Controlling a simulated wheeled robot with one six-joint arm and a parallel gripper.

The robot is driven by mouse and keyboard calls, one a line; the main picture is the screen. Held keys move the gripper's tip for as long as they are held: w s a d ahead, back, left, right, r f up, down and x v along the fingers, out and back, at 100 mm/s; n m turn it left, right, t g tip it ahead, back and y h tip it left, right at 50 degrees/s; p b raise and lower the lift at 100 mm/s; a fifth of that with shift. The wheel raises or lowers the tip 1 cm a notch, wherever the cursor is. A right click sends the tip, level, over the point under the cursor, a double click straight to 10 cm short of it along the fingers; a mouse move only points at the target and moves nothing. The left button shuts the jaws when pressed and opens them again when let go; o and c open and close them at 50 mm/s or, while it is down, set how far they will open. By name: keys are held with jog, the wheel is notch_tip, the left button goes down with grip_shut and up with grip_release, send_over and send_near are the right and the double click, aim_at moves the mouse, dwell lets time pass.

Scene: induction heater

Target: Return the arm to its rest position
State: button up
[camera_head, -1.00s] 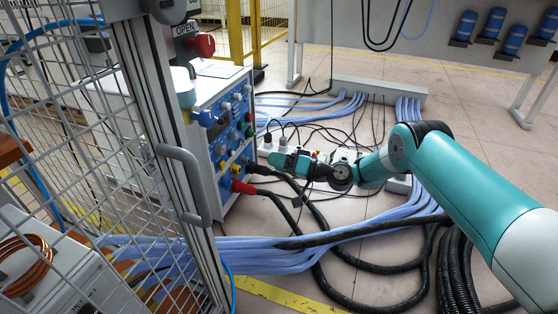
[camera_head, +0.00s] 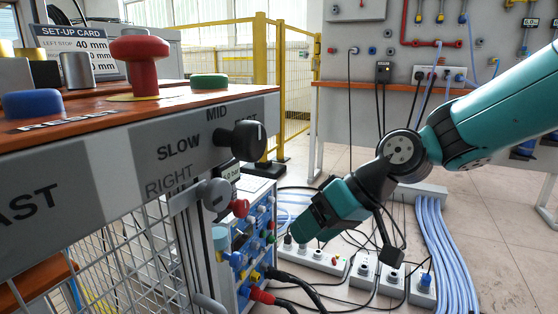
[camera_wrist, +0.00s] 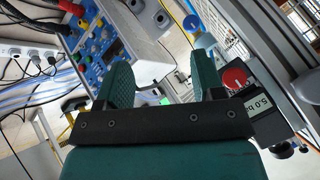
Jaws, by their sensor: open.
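My teal and black arm comes in from the right in the head view, bends at a dark round joint, and points down and left. My gripper (camera_head: 300,232) is at its end, in front of the blue connector panel (camera_head: 256,240) and above the white power strips (camera_head: 318,260). In the wrist view my gripper (camera_wrist: 166,78) shows two green fingers standing well apart with nothing held between them. The connector panel (camera_wrist: 92,50) lies beyond the left finger. Whether the gripper touches anything in the head view is hard to tell, but it looks clear.
A control desk with a red mushroom button (camera_head: 139,62), a black selector knob (camera_head: 241,142) and a green button (camera_head: 209,82) fills the left. A yellow fence (camera_head: 260,60) stands behind. Blue hoses (camera_head: 447,255) and black cables cover the floor.

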jog(key=s+d+r+g+h+p, duration=0.1)
jog(key=s+d+r+h+p, duration=0.3)
jog(key=s, duration=0.6)
jog(key=s+d+r, duration=0.2)
jog(key=s+d, duration=0.3)
jog(key=s, duration=0.5)
notch_tip(320, 180, up, 38)
jog(key=p, duration=3.7)
jog(key=shift+w+f+m+p, duration=0.25)
jog(key=shift+w+m+p, duration=0.05)
jog(key=shift+w+p, duration=0.1)
